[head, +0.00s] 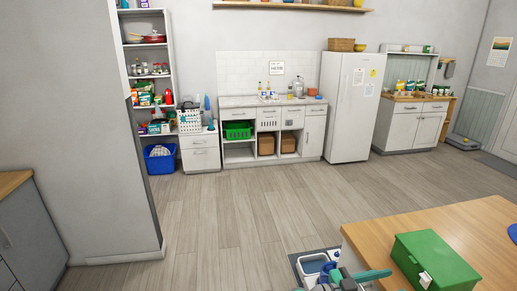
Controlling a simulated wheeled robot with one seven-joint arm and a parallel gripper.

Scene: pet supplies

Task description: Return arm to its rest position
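I cannot make out my gripper in the head view. Some teal, white and dark parts (347,277) show at the bottom edge, right of the middle, cut off by the frame. I cannot tell whether they belong to my arm or to an object there. They overlap the front left corner of the wooden table (371,232).
A green box (435,262) sits on the table. A white-rimmed container (311,263) is on a dark mat left of the table. Grey cabinets (33,238) and a wall stand at left. Counter (234,102), fridge (347,110) and shelves line the back. The middle floor is clear.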

